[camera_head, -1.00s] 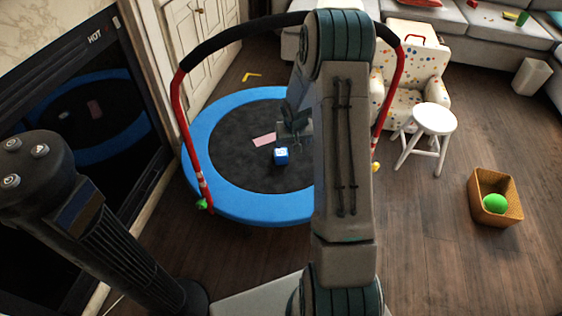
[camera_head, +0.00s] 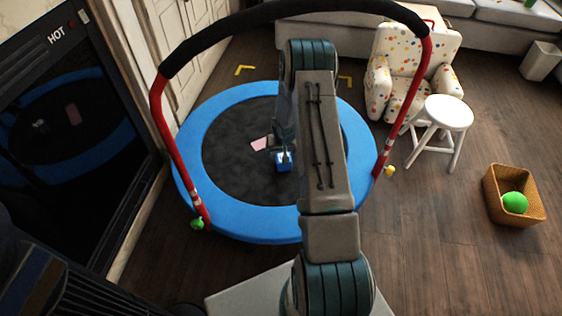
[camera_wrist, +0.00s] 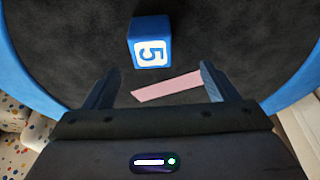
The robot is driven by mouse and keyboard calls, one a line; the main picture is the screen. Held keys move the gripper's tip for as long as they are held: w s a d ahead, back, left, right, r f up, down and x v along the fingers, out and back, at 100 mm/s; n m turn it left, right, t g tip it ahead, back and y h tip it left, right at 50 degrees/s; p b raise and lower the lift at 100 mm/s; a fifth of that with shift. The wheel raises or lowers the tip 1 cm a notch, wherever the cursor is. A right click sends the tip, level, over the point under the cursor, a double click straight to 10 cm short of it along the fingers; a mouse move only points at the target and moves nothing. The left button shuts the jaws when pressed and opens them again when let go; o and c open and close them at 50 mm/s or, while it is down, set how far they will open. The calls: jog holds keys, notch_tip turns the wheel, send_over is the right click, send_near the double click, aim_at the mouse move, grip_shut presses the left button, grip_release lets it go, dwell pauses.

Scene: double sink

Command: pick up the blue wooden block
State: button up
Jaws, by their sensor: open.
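The blue wooden block (camera_head: 283,167) rests on the dark bed of a small trampoline (camera_head: 240,170), near its middle.
A flat pink piece (camera_wrist: 167,86) lies on the trampoline bed beside the block. A red and black handlebar (camera_head: 168,130) arches over the trampoline. A white stool (camera_head: 447,113), a spotted armchair (camera_head: 397,60) and a basket (camera_head: 490,185) with a green ball (camera_head: 514,202) stand to the right.

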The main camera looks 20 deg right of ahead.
jog(key=x, duration=0.2)
jog(key=d+b+x, duration=0.1)
jog(key=x, duration=0.1)
jog(key=shift+f, duration=0.3)
jog(key=shift+b+x, duration=1.15)
jog(key=shift+x, duration=1.6)
jog(key=shift+w+d, duration=0.1)
jog(key=shift+d, duration=0.05)
jog(key=shift+r, duration=0.1)
jog(key=c, duration=1.1)
